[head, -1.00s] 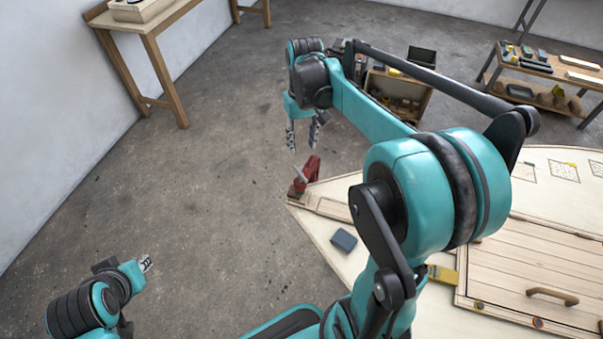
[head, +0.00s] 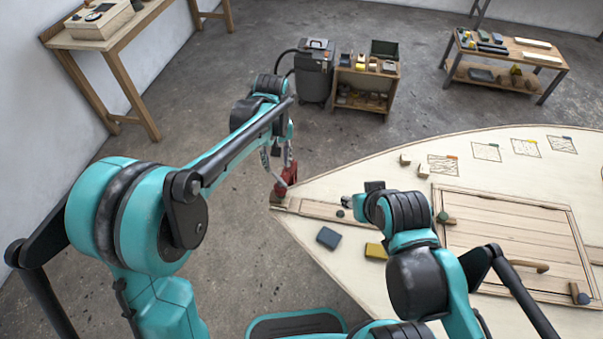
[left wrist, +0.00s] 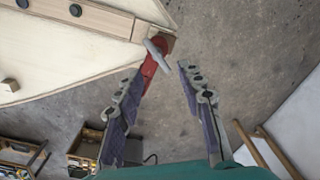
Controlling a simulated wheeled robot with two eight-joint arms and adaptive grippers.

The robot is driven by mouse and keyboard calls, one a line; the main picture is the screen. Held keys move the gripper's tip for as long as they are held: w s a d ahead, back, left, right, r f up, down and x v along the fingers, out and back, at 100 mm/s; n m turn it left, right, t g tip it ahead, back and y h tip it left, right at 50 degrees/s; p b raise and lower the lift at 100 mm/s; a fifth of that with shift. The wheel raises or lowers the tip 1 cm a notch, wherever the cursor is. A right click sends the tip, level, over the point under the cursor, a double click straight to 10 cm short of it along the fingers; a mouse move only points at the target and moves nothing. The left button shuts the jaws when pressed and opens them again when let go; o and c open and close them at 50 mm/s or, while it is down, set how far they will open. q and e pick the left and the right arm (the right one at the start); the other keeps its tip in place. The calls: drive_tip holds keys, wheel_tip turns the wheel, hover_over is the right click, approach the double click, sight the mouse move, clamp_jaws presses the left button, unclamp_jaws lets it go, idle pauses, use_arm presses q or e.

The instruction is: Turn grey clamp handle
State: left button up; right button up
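The red clamp (head: 288,180) sits at the near-left tip of the plywood hull panel (head: 330,185). In the left wrist view the clamp (left wrist: 149,74) shows its grey handle (left wrist: 157,52) slanting across its upper end. My left gripper (head: 276,158) is just above the clamp in the head view. Contact is not visible. My right gripper (head: 347,201) is over the panel, right of the clamp; its fingers are too small to read.
A blue-grey block (head: 328,237) and a yellow block (head: 376,251) lie on the panel near its front edge. A hatch with a wooden handle (head: 528,266) is at right. Beyond stand a small shelf (head: 365,85) and a vacuum (head: 315,72). Floor left of the clamp is clear.

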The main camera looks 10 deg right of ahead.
sight(280, 179)
use_arm(q)
wheel_tip(280, 179, down, 8)
drive_tip(key=shift+d+f+b, duration=0.1)
drive_tip(key=shift+d+b, duration=0.05)
drive_tip(key=shift+b, duration=0.85)
